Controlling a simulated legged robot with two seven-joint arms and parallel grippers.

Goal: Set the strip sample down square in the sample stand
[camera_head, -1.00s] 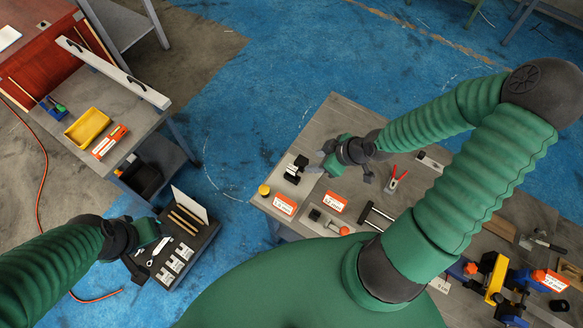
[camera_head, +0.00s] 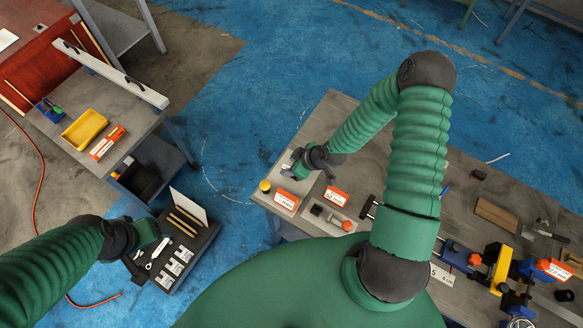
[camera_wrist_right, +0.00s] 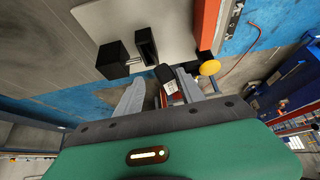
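The stand shows in the right wrist view as a pale plate (camera_wrist_right: 190,48) bearing two black blocks, one dark cube (camera_wrist_right: 112,61) and one slotted block (camera_wrist_right: 147,45). My right gripper (camera_wrist_right: 160,78) has its two grey fingers apart beside the plate. A small dark piece with a white label (camera_wrist_right: 165,76) shows between them; I cannot tell whether it is near or behind. In the head view my right gripper (camera_head: 292,168) hangs over the stand and hides most of it. I cannot make out the strip sample clearly.
A yellow knob (camera_head: 265,186) and orange-white labels (camera_head: 286,199) lie close to the stand. A clamp fixture (camera_head: 500,268) and a wooden block (camera_head: 496,216) are to the right. Blue floor lies left of the table.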

